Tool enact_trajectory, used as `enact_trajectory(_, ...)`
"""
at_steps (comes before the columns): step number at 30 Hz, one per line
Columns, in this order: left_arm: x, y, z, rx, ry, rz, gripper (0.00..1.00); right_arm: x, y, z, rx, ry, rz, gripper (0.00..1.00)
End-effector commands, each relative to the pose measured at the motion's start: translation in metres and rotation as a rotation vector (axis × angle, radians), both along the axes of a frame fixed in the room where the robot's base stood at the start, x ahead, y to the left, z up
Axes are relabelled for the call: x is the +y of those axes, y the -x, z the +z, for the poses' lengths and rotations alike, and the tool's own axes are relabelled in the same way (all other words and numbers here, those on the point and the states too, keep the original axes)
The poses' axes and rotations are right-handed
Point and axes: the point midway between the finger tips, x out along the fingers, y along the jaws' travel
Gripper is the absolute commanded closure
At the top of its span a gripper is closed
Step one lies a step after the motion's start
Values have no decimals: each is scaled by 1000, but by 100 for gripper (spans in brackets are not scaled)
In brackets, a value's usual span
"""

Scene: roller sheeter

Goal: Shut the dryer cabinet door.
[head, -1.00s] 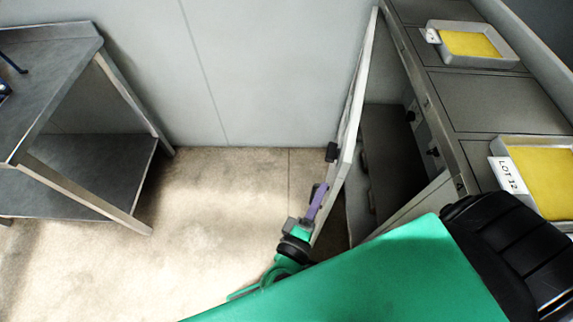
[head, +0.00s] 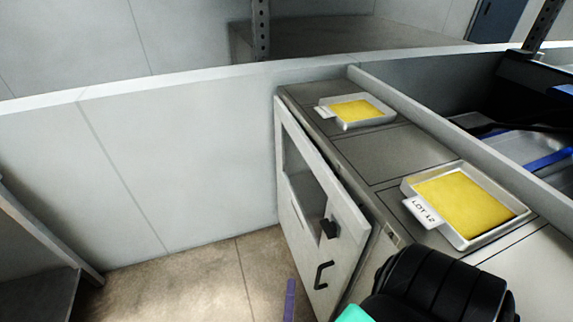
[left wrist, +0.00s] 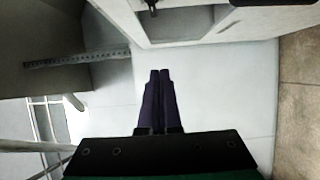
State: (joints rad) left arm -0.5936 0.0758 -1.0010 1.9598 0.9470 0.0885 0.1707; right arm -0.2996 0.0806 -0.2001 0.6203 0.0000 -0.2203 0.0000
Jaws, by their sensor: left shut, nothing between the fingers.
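The dryer cabinet door (head: 307,205) is a pale panel with a window, a black latch knob and a black bar handle (head: 322,275). The cabinet (head: 395,155) has a grey top. My left gripper's purple fingers (head: 289,300) show at the bottom, left of the door and apart from the handle in the picture. In the left wrist view the fingers (left wrist: 160,97) are together and empty. My right gripper is not in view.
Two trays with yellow contents stand on the cabinet top, one at the back (head: 372,122) and one labelled LOT 12 (head: 520,213). A pale wall (head: 180,170) stands behind. A dark shelf (head: 35,285) is at the lower left. The floor (head: 190,275) between is clear.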

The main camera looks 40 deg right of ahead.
Motion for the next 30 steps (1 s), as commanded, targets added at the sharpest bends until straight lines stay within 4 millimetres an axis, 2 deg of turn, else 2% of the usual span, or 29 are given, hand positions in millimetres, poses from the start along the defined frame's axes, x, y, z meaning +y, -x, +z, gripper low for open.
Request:
enact_trajectory(9, 58, 53, -4, 3, -3, -6, 100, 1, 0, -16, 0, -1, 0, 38)
enact_trajectory(15, 86, 77, -2, 1, -2, -4, 100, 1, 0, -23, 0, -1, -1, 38)
enact_trajectory(19, 93, 83, -1, 2, 1, -2, 100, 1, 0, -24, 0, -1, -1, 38)
enact_trajectory(27, 94, 83, 0, 1, 1, -1, 100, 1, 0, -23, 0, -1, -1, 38)
enact_trajectory(30, 94, 81, -7, -16, -29, -7, 100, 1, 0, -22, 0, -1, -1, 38)
